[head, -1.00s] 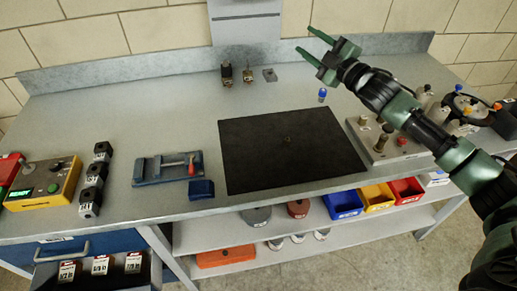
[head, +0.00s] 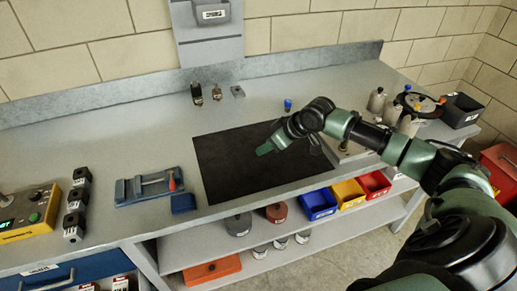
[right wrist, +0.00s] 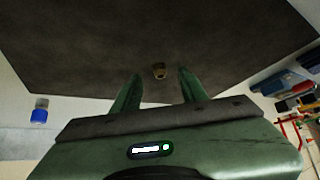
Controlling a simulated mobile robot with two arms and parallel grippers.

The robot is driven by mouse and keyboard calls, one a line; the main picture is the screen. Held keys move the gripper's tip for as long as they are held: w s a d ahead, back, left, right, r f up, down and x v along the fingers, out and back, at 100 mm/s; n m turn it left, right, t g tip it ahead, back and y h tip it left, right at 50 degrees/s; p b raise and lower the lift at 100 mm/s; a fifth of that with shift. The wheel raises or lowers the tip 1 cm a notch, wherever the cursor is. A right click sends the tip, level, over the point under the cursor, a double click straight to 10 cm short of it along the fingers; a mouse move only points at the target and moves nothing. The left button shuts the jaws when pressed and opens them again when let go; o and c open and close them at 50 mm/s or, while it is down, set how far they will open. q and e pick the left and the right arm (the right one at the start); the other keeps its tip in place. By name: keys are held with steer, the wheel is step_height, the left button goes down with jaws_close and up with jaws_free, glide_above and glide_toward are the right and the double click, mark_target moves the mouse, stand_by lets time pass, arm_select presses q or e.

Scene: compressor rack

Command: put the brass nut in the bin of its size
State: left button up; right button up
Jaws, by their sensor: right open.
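I cannot tell the gap between fingers and nut. The nut is not discernible in the head view, where the gripper is over that area. Blue (head: 319,204), yellow (head: 348,192) and red (head: 375,184) bins stand on the lower shelf; their labels are unreadable. My left gripper is not in view.
A blue vise-like fixture (head: 146,187) and several black labelled blocks (head: 75,199) stand left of the mat. Small fittings (head: 197,93) stand at the back. A blue-capped item (head: 288,105) and grey cylinders (head: 376,101) are behind the right arm. A black bin (head: 461,110) stands far right.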

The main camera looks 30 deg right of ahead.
steer(key=shift+x, duration=1.3)
jaws_close()
